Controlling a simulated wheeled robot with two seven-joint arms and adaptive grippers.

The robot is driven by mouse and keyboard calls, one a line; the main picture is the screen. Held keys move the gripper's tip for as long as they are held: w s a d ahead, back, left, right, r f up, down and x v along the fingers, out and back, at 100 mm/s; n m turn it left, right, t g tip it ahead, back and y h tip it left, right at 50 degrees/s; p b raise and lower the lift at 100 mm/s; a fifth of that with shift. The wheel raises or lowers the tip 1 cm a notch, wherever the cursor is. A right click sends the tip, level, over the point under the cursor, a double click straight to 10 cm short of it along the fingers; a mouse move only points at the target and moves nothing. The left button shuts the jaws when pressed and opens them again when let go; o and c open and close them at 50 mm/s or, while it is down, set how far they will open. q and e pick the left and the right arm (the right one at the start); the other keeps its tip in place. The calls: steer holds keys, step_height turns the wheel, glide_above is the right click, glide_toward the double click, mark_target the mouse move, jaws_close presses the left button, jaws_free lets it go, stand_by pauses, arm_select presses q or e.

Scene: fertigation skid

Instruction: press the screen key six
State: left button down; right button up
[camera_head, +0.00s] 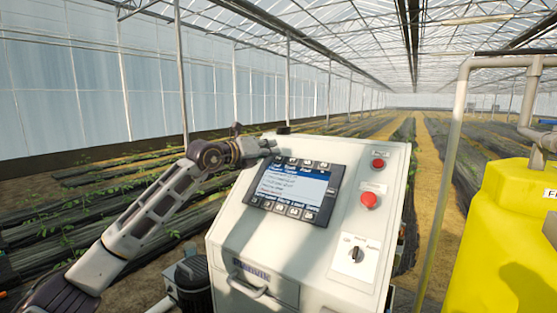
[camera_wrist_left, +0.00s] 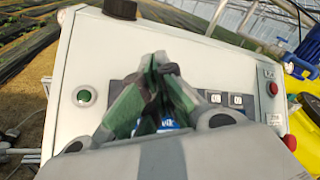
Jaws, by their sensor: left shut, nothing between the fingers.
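The screen (camera_head: 293,187) is set in the sloped front panel of a white control cabinet, with rows of small dark keys along its top and bottom edges. It shows a blue header and lines of text too small to read. My left gripper (camera_head: 268,146) is at the panel's upper left, just above and left of the screen. In the left wrist view the shut fingertips (camera_wrist_left: 160,62) are in front of the panel and hide most of the screen. Two keys (camera_wrist_left: 225,99) show to their right. Which key is six cannot be read. My right gripper is in neither view.
Two red buttons (camera_head: 369,200) and a black rotary switch (camera_head: 356,254) are on the panel's right side. A green button (camera_wrist_left: 84,96) and a dark knob (camera_wrist_left: 120,8) show in the left wrist view. A yellow tank (camera_head: 510,235) and grey pipe (camera_head: 447,170) stand at right.

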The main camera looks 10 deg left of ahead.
arm_select(q)
steer(key=s+r, duration=0.1)
steer(key=r, duration=0.1)
steer(key=s+a+r, duration=0.1)
steer(key=s, duration=0.1)
steer(key=shift+s+a+r, duration=0.1)
steer(key=shift+a+r, duration=0.05)
steer(key=shift+r, duration=0.2)
stand_by(0.6)
